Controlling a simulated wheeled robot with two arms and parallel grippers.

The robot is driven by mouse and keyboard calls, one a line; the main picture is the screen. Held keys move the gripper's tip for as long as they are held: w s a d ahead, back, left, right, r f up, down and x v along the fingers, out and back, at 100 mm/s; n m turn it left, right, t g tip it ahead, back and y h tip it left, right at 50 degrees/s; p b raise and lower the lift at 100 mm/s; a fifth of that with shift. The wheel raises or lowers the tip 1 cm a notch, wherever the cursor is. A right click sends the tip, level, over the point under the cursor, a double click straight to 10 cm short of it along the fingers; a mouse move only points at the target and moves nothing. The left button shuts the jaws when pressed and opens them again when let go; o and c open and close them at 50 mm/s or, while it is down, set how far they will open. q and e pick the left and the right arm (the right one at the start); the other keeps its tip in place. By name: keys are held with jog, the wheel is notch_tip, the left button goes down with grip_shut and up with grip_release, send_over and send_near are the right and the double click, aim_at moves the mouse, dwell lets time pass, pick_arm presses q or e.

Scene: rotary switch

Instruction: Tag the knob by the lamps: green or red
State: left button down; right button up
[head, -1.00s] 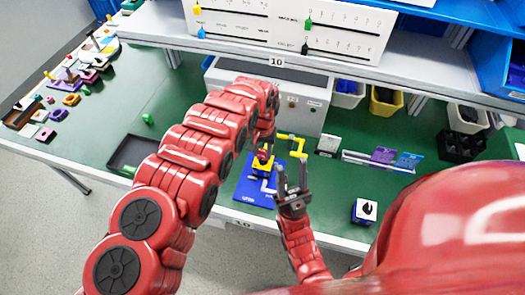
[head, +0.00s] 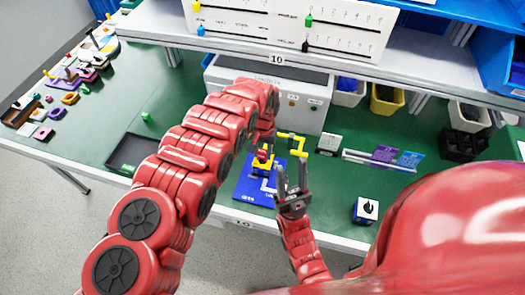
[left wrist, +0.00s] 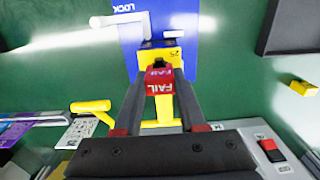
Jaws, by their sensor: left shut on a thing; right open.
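My left gripper (left wrist: 160,85) is shut on a red block marked FAIL (left wrist: 160,88). It holds the block at the near edge of a yellow block marked 25 (left wrist: 160,55), which sits on a blue board (left wrist: 185,25); I cannot tell whether they touch. In the head view the red block (head: 262,155) shows at the yellow part (head: 262,167). My right gripper (head: 292,182) is open and empty, right of the blue board (head: 247,185). A white box with a black knob (head: 367,208) stands at the front right. I cannot make out any lit lamp.
A yellow bent pipe (head: 297,141) is beside the board. Purple (head: 383,155) and blue cards (head: 408,160) stand to the right. A black tray (head: 125,150) lies left.

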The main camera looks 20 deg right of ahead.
aim_at(262, 151)
pick_arm(q)
jog(key=shift+f+b, duration=0.35)
jog(key=shift+f, duration=0.2)
jog(key=shift+c, duration=2)
grip_release()
notch_tip(262, 151, up, 5)
jog(key=shift+w+b, duration=0.1)
jog(key=shift+b, duration=0.95)
notch_tip(262, 151, up, 12)
jog(key=p, duration=0.4)
jog(key=shift+r, duration=0.2)
jog(key=shift+r, duration=0.1)
